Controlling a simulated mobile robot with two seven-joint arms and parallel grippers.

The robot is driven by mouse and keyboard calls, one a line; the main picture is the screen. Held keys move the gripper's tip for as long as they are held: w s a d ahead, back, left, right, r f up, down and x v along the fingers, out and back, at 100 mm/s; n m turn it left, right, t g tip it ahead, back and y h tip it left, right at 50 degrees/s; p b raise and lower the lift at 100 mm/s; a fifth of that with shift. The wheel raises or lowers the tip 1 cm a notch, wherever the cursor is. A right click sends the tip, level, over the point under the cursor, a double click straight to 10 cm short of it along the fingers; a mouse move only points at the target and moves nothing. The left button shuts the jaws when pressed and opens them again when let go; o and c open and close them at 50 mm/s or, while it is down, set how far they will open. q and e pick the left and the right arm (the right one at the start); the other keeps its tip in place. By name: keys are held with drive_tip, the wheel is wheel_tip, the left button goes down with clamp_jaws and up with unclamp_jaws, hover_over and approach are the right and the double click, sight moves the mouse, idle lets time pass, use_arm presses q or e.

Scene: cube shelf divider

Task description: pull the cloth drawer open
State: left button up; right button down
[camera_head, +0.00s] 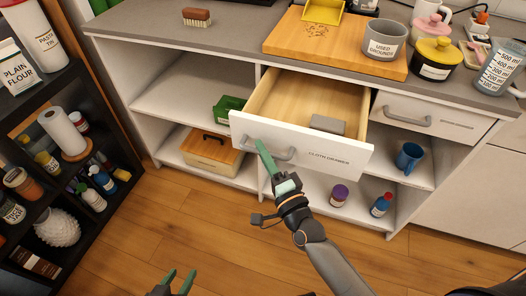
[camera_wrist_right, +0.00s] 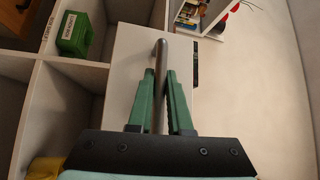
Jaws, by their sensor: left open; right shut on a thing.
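The cloth drawer (camera_head: 335,158), white-fronted and labelled "CLOTH DRAWER", stands pulled out of the cabinet, its wooden inside showing. A grey folded-looking item (camera_head: 327,124) lies in it near the front. My right gripper (camera_head: 266,155) is shut on the left part of the drawer's grey bar handle (camera_head: 285,154). In the right wrist view, the green fingers (camera_wrist_right: 160,78) close on both sides of the handle (camera_wrist_right: 160,55). My left gripper (camera_head: 180,279) is open and empty, low at the bottom of the head view, away from the drawer.
A second closed drawer (camera_head: 432,115) is to the right. Below are open shelves with a blue mug (camera_head: 409,157), bottles, a green box (camera_head: 229,108) and a wooden box (camera_head: 210,148). The counter holds a wooden board (camera_head: 300,42) and pots. A dark shelf rack stands left; the floor in front is clear.

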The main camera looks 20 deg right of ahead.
drive_tip(key=c, duration=0.8)
unclamp_jaws()
drive_tip(key=shift+c, duration=0.2)
use_arm(q)
drive_tip(key=shift+w+r, duration=0.1)
use_arm(e)
drive_tip(key=v, duration=1.2)
drive_tip(key=shift+s, duration=0.3)
drive_tip(key=shift+f, duration=0.1)
drive_tip(key=s+a+f+n+g, duration=0.1)
drive_tip(key=s+f+n+g, duration=0.2)
drive_tip(key=f+n+g, duration=0.35)
drive_tip(key=s+f+n+g, duration=0.2)
drive_tip(key=f+n+g, duration=0.1)
drive_tip(key=f+n, duration=0.55)
use_arm(q)
drive_tip(key=s+a+r+p, duration=0.1)
drive_tip(key=a+r+p, duration=0.2)
drive_tip(key=r+p, duration=0.7)
drive_tip(key=p, duration=0.4)
drive_tip(key=shift+s+a+r+n+y, duration=0.2)
drive_tip(key=shift+s+r+n+y, duration=0.15)
drive_tip(key=shift+s+n+y, duration=0.05)
use_arm(e)
drive_tip(key=s+d+r+n+h, duration=0.1)
drive_tip(key=d+r, duration=0.3)
drive_tip(key=r, duration=0.6)
drive_tip(key=shift+s+h, duration=0.3)
drive_tip(key=shift+s, duration=0.5)
